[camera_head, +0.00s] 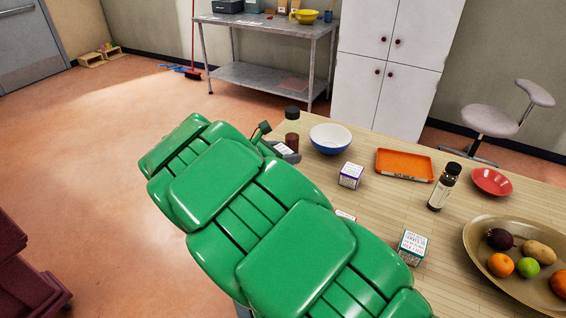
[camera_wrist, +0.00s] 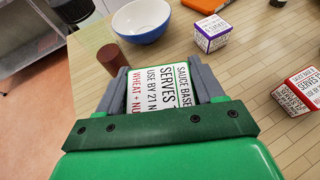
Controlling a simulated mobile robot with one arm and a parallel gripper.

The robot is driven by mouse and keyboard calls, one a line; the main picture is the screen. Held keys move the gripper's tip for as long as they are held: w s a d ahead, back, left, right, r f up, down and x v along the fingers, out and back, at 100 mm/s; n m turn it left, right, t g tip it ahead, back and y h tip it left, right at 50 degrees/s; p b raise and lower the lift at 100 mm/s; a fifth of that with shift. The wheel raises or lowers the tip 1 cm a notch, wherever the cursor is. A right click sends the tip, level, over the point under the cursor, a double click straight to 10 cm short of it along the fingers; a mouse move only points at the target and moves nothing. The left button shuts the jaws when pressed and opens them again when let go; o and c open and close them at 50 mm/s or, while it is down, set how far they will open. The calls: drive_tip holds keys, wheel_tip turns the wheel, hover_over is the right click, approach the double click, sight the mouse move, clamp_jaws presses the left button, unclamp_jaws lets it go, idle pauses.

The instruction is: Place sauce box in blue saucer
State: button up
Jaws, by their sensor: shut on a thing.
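My gripper (camera_wrist: 164,76) is shut on a white sauce box (camera_wrist: 160,92) with black and red print, including "SAUCE BASE". The box sits between the grey fingers in the wrist view. In the head view my green arm hides most of the gripper and the box. I see no plain blue saucer; a bowl (camera_head: 330,138), blue outside and white inside, stands on the table just beyond my gripper. The bowl also shows in the wrist view (camera_wrist: 141,20), ahead of the fingers, and looks empty.
A brown cylinder (camera_wrist: 108,57) stands close by the left finger. A purple-edged box (camera_head: 350,175), orange tray (camera_head: 404,164), dark bottle (camera_head: 443,188), red saucer (camera_head: 491,182), green-edged box (camera_head: 411,247) and fruit platter (camera_head: 476,237) occupy the table. A red-edged box (camera_wrist: 297,91) lies right of my gripper.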

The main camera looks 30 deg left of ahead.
drive_tip(key=shift+w+a+f, duration=0.25)
drive_tip(key=shift+w+f, duration=0.05)
drive_tip(key=shift+f, duration=0.15)
drive_tip(key=shift+w+a+f, duration=0.25)
drive_tip(key=shift+f, duration=0.15)
drive_tip(key=shift+w+a+f, duration=0.1)
drive_tip(key=shift+f, duration=1.55)
drive_tip(key=shift+f, duration=0.6)
drive_tip(key=o, duration=1.2)
drive_tip(key=shift+c, duration=0.2)
